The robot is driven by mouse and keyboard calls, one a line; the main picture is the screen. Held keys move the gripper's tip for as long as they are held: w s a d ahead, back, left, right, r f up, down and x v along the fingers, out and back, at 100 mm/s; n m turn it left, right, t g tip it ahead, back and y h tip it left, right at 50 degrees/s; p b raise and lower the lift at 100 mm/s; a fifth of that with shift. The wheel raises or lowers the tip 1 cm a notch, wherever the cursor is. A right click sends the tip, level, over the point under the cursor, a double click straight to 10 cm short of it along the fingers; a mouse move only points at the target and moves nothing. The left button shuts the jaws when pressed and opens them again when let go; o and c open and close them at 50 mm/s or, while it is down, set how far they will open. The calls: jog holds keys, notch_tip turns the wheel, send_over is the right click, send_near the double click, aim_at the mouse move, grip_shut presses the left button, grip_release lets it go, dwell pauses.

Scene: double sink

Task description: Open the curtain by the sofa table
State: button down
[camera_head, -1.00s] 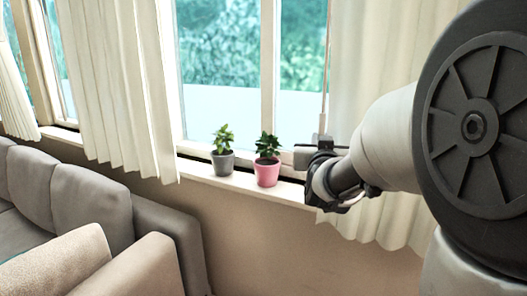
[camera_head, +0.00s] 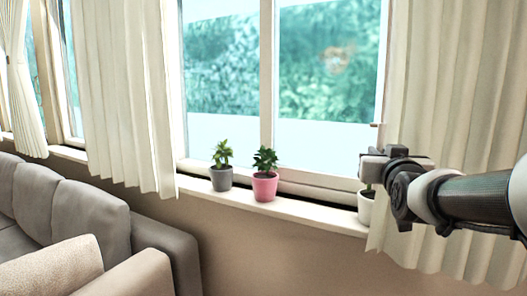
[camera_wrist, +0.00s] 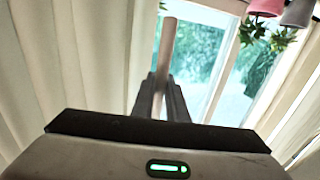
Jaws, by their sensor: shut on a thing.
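The cream pleated right curtain (camera_head: 450,90) hangs at the right side of the window in the head view. In the wrist view pale curtain folds (camera_wrist: 70,60) fill the left side. My gripper (camera_head: 368,160) is in front of the curtain's left edge, above the sill. In the wrist view my gripper (camera_wrist: 161,95) is shut on a thin pale rod (camera_wrist: 166,50), which stands between the two fingers. In the head view the gripper hides most of where it holds the rod.
A grey pot (camera_head: 221,178), a pink pot (camera_head: 265,187) and a white pot (camera_head: 365,207) with plants stand on the sill (camera_head: 310,215). The white pot is just below my gripper. Another curtain (camera_head: 120,90) hangs left. A grey sofa (camera_head: 70,205) stands at lower left.

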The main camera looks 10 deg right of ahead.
jog(key=c, duration=1.7)
grip_release()
jog(key=shift+c, duration=0.2)
jog(key=v, duration=1.7)
jog(key=shift+s, duration=0.15)
jog(key=shift+a, duration=0.1)
